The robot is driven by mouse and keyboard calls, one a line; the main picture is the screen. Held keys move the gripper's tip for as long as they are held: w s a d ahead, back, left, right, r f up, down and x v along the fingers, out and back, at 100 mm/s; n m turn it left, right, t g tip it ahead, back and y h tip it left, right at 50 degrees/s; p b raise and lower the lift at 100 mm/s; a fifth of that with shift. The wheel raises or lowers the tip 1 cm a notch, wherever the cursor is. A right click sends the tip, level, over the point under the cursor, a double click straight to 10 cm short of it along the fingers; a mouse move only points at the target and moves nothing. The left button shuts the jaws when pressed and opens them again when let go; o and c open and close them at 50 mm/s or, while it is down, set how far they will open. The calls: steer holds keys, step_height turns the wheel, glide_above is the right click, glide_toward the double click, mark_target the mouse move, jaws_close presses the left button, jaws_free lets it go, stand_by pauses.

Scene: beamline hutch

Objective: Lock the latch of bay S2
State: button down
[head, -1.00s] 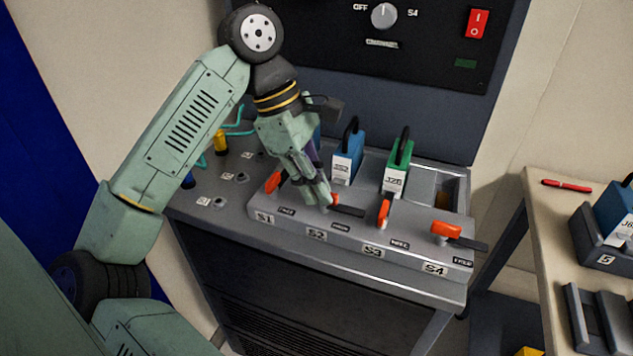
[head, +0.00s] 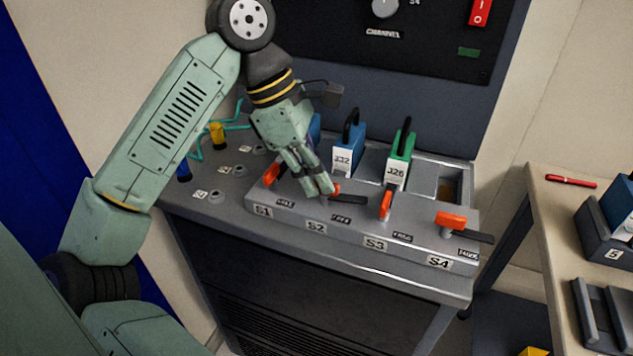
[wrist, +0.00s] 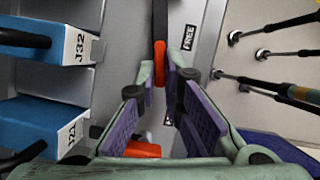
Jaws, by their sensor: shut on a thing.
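The bay S2 latch has an orange handle (head: 337,189) and a dark bar (head: 348,199) lying along the row to the right. My gripper (head: 324,190) reaches down onto it from the upper left and is shut on the orange handle, which is partly hidden by the fingers. In the wrist view the handle (wrist: 160,65) shows between the fingertips (wrist: 168,78), with the dark bar running away from it. A label beside it reads FREE (wrist: 189,37). Behind the latch, a blue module J32 (head: 348,155) stands in the bay.
The S1 latch (head: 271,175) and S3 latch (head: 386,205) have handles turned across the row; the S4 latch (head: 451,220) lies along it. A green module J26 (head: 401,155) stands behind S3. Posts with cables are at left. A side table (head: 560,210) stands at right.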

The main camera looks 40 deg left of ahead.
steer(key=n+b, duration=0.2)
steer(key=n+t+y+b, duration=0.1)
steer(key=shift+s+d+f+n+b, duration=0.1)
steer(key=shift+s+f+n+b, duration=0.2)
steer(key=shift+n, duration=0.1)
steer(key=n+b, duration=0.1)
steer(key=n+y+b, duration=0.1)
steer(key=n, duration=0.1)
steer(key=n+t+b, duration=0.1)
steer(key=shift+s+d+r, duration=0.1)
steer(key=shift+s+d, duration=0.05)
steer(key=shift+d, duration=0.15)
steer(key=n+y+b, duration=0.1)
steer(key=n, duration=0.1)
steer(key=n+b, duration=0.1)
steer(key=n, duration=0.1)
steer(key=shift+d+y, duration=0.2)
steer(key=shift+y, duration=0.2)
steer(key=shift+d+r+n+y+b, duration=0.15)
steer(key=shift+n+y+b, duration=0.3)
steer(key=shift+n, duration=0.4)
steer(key=shift+d+n+y+b, duration=0.1)
steer(key=shift+n+y+b, duration=0.15)
steer(key=shift+n+b, duration=0.45)
steer(key=shift+n, duration=0.35)
steer(key=c, duration=1.7)
jaws_free()
steer(key=shift+r, duration=0.1)
